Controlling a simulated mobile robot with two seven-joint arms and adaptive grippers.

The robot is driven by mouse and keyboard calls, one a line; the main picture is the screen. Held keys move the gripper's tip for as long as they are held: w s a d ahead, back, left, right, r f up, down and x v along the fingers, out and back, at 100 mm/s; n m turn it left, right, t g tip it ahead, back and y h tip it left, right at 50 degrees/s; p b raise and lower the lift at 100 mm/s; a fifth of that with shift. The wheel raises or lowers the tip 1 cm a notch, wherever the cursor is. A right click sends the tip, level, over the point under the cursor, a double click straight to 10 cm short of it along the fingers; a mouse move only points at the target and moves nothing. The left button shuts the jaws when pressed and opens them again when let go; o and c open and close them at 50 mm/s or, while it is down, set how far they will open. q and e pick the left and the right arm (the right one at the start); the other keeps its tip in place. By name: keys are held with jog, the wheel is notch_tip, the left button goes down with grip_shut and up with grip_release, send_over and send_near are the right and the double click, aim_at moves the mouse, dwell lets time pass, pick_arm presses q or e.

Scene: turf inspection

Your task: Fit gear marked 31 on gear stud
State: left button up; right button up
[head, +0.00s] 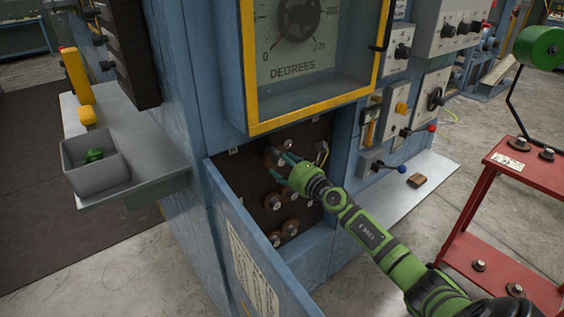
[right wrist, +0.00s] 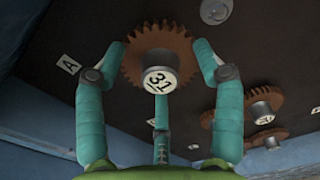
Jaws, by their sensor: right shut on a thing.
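The brown toothed gear marked 31 (right wrist: 183,52) has a silver hub with a white number plate. My right gripper (right wrist: 160,62) is shut on it, with teal fingers on both sides of the rim and a third finger below. In the head view the right gripper (head: 283,168) reaches into the open dark compartment, at its upper left gear (head: 271,157). The gear faces the dark back panel. Whatever is behind it is hidden, so I cannot tell whether it sits on a stud. My left gripper is not in view.
Other brown gears (right wrist: 264,103) sit on the panel to the lower right. A white tag A (right wrist: 68,64) is left of the gear. A round silver piece (right wrist: 216,10) is above right. The open blue door (head: 262,262) stands below left of my arm. A red cart (head: 510,175) is at right.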

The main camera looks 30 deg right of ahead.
jog(key=shift+w+a+b, duration=0.1)
jog(key=shift+w+b, duration=0.3)
jog(key=shift+w, duration=0.75)
jog(key=o, duration=1.4)
jog(key=shift+o, duration=0.2)
jog(key=shift+s+f, duration=0.1)
jog(key=shift+s, duration=0.35)
jog(key=s, duration=1.1)
jog(key=shift+d, duration=0.45)
